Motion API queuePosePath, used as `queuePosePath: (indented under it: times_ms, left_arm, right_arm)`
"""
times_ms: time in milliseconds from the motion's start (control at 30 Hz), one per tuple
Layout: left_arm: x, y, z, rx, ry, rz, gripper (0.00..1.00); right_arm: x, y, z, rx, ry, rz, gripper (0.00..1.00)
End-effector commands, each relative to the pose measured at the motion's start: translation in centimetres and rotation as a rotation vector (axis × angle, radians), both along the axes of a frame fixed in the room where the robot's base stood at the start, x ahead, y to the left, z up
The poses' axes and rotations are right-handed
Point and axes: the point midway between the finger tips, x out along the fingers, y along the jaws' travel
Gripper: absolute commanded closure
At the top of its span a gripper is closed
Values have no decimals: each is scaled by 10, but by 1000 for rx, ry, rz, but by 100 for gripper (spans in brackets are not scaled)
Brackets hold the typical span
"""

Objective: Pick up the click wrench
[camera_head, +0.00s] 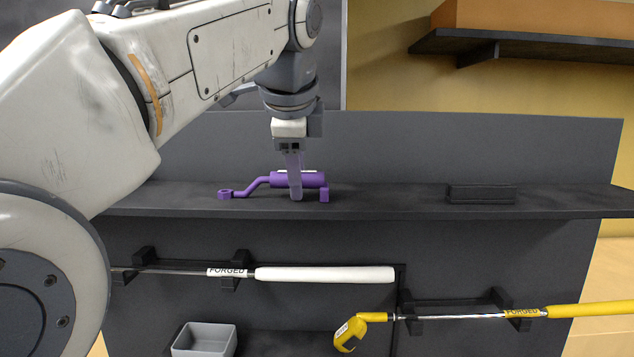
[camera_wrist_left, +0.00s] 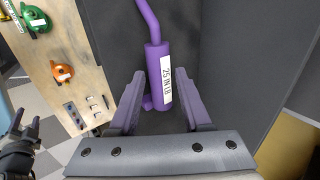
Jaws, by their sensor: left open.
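The click wrench is purple, with a thick body (camera_head: 310,179) and a thin cranked arm ending in a ring at its left. It lies on the dark shelf. In the left wrist view the wrench (camera_wrist_left: 155,55) shows a white "25 IN LB" label on its body. My left gripper (camera_head: 295,191) points down at the body, and a finger hides part of it in the head view. In the left wrist view the gripper (camera_wrist_left: 162,85) is open, with the body between its fingers and no clear contact. A dark jaw-like part, seemingly my right gripper (camera_wrist_left: 22,128), shows at the left edge.
A small black holder (camera_head: 481,194) sits on the shelf (camera_head: 390,199) to the right. Below hang a white-gripped club (camera_head: 325,274) and a yellow club (camera_head: 350,333). A grey bin (camera_head: 205,341) stands lower left. The shelf between wrench and holder is clear.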

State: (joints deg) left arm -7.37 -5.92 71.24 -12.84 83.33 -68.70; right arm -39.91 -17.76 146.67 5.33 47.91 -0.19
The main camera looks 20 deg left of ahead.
Motion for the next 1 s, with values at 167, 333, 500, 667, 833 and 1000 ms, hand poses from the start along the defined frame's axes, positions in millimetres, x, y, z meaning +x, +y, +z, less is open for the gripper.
queuePosePath:
  times_ms: [167,333,500,667,833,1000]
  left_arm:
    - [0,0,0,0,0,0,90]
    - [0,0,1,0,-1,0,100]
    - [0,0,1,0,-1,0,100]
    - [0,-1,6,-1,-1,-1,100]
    - [0,-2,17,0,-1,-3,100]
    - [1,-2,27,0,-2,-3,100]
  right_arm:
    - [0,0,0,0,0,0,50]
    - [0,0,0,0,0,0,50]
    - [0,0,0,0,0,0,50]
    - [0,0,5,0,0,0,50]
    - [0,0,17,-1,1,-1,50]
    - [0,0,23,0,0,-1,50]
